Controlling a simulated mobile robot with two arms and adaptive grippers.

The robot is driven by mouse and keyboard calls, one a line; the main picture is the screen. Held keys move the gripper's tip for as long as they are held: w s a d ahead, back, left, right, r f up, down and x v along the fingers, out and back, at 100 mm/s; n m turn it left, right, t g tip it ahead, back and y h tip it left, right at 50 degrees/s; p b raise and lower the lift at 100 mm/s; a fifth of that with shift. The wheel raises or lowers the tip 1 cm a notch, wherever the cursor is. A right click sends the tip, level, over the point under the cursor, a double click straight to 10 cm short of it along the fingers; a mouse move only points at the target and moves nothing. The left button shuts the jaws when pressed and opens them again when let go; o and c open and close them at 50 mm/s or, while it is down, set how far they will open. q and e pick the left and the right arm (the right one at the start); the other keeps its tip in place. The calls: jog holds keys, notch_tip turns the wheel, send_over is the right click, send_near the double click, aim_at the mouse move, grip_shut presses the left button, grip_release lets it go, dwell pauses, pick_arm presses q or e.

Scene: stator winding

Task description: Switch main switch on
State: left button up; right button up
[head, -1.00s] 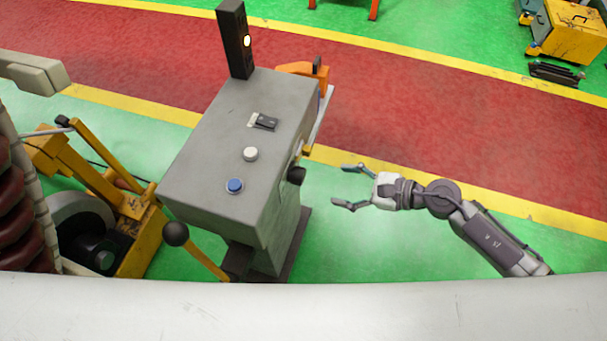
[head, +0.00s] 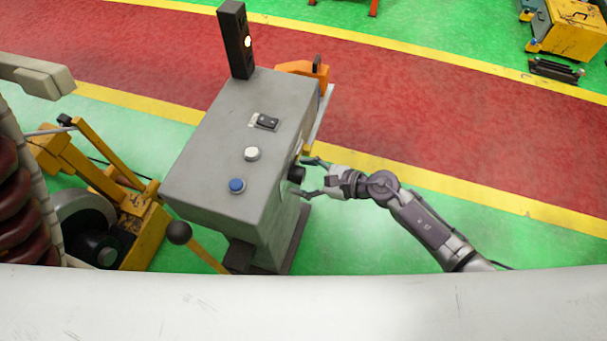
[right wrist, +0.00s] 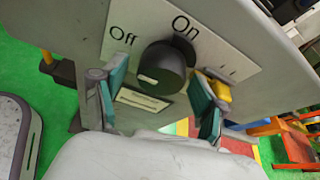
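The main switch is a black rotary knob (right wrist: 162,68) on a pale plate (right wrist: 125,42) marked "Off" and "On" in the right wrist view. The knob's light mark points to the lower left, below the "Off" word. In the head view the knob (head: 296,174) sticks out of the right side of the grey control cabinet (head: 225,130). My right gripper (head: 303,176) is open, with its fingers on either side of the knob; the fingers (right wrist: 160,98) also show in the right wrist view. I cannot tell whether they touch it. My left gripper is not in view.
The cabinet top carries a white button (head: 252,154), a blue button (head: 237,186) and a small black switch (head: 267,121). A black lamp post (head: 235,40) stands behind it. A ball-topped lever (head: 179,232) is at the front. Green floor lies open at right.

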jog(key=c, duration=1)
jog(key=m+g+b, duration=0.1)
jog(key=m, duration=0.1)
jog(key=shift+f+m+g+y, duration=0.1)
jog(key=shift+m+g+y, duration=0.2)
jog(key=shift+m+g, duration=0.1)
jog(key=m+g+b, duration=0.1)
jog(key=m+b, duration=0.1)
jog(key=shift+m+g+y+b, duration=0.3)
jog(key=m+g+b, duration=0.1)
jog(key=m+b, duration=0.1)
jog(key=m+g+y+b, duration=0.1)
jog(key=b, duration=0.1)
jog(key=shift+m+y, duration=0.3)
jog(key=shift+m, duration=0.1)
jog(key=shift+m+g+y+b, duration=0.4)
jog(key=shift+m+y+b, duration=0.1)
jog(key=shift+m+b, duration=0.6)
jog(key=shift+m+y+b, duration=0.3)
jog(key=shift+m+b, duration=0.05)
jog(key=shift+m, duration=0.45)
jog(key=shift+r, duration=0.2)
